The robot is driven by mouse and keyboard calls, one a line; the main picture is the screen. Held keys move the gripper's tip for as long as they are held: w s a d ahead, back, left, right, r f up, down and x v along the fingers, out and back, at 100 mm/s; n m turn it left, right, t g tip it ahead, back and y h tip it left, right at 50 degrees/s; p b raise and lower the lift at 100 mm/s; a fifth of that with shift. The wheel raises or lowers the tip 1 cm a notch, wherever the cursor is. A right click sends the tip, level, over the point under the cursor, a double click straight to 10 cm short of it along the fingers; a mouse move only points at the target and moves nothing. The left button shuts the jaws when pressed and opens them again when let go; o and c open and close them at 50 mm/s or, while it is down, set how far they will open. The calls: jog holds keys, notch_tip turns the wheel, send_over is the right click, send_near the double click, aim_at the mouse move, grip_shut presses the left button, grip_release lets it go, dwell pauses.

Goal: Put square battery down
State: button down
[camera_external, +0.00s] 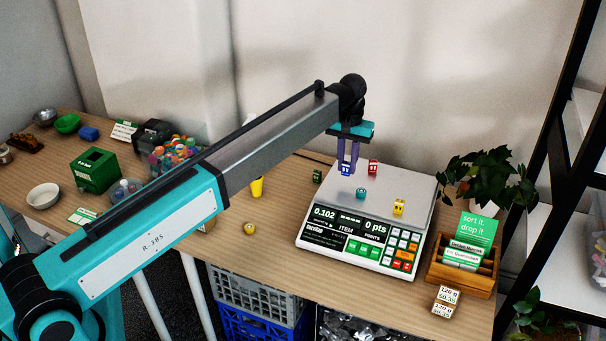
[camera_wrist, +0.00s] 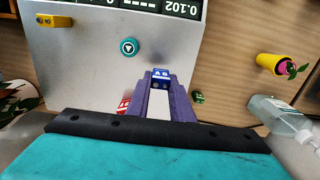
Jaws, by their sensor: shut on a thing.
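My gripper (camera_external: 347,163) is shut on a small blue square battery (camera_external: 346,170) at the left back part of the scale's metal plate. In the wrist view the battery (camera_wrist: 160,75) shows white marks, between the tips of the purple fingers (camera_wrist: 160,86). I cannot tell whether its underside touches the plate. The scale (camera_external: 382,190) is white with a grey plate, and its display reads 0.102 and 0 pts. On the plate are a red block (camera_external: 373,167), a teal round cell (camera_external: 361,193) and a yellow block (camera_external: 398,207).
A small green block (camera_external: 317,176) lies left of the scale, near a yellow cup (camera_external: 257,187). A yellow round piece (camera_external: 249,228) lies further forward. A wooden card box (camera_external: 462,274) and a plant (camera_external: 486,178) stand at the right. A clear bottle (camera_wrist: 278,115) shows in the wrist view.

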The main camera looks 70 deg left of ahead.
aim_at(346, 172)
jog(key=shift+f+p, duration=0.75)
jog(key=shift+f, duration=1)
jog(key=shift+f, duration=0.1)
jog(key=c, duration=1.6)
grip_release()
jog(key=shift+o, duration=0.2)
notch_tip(346, 172, up, 12)
jog(key=b, duration=0.2)
jog(key=shift+b, duration=0.35)
